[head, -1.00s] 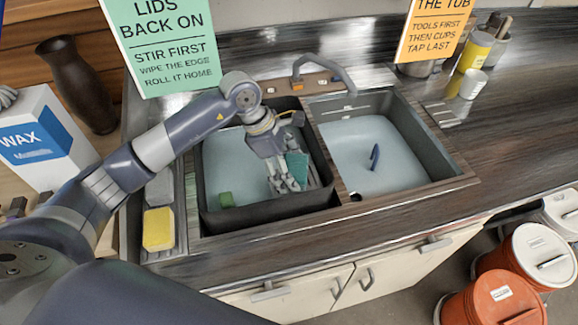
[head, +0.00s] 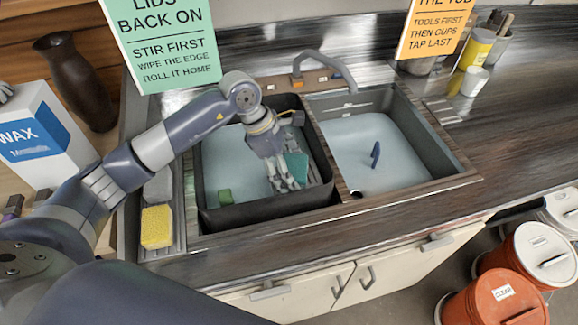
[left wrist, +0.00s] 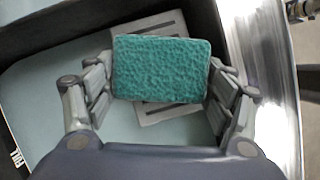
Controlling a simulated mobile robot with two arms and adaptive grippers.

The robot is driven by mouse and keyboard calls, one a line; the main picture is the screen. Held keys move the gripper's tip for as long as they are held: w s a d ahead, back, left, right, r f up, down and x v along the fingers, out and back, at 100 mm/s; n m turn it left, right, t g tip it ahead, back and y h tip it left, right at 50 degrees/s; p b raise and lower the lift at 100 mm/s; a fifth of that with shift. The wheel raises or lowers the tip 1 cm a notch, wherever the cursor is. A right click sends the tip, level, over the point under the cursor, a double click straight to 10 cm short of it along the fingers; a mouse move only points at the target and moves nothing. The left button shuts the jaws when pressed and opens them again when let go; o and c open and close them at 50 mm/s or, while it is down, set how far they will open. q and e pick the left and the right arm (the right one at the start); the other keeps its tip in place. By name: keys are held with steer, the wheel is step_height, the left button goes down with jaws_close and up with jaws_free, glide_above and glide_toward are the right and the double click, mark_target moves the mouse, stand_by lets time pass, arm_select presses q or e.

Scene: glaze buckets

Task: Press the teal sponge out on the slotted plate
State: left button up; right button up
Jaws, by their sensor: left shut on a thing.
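The teal sponge (left wrist: 162,69) is gripped at its two short ends between the fingers of my left gripper (left wrist: 160,85). In the head view the teal sponge (head: 297,167) shows beside my left gripper (head: 284,182), inside the left basin. The slotted plate (left wrist: 165,117) is grey with dark slots and lies below the sponge in the left wrist view, partly covered by it. In the head view a strip of the slotted plate (head: 314,174) shows right of the sponge. I cannot tell whether sponge and plate touch. My right gripper is not in view.
The right basin (head: 440,150) holds water and a dark blue object (head: 375,155). A yellow sponge (head: 157,228) lies on the left ledge. The faucet (head: 330,65) stands behind the basins.

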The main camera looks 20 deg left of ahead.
arm_select(q)
steer(key=shift+s+f+b, duration=0.1)
steer(key=shift+f+b, duration=0.35)
steer(key=shift+f, duration=0.1)
stand_by(0.8)
steer(key=shift+f+b, duration=0.15)
steer(key=shift+b, duration=0.5)
stand_by(2.0)
stand_by(0.4)
steer(key=shift+r+p, duration=1.6)
steer(key=shift+r, duration=2.05)
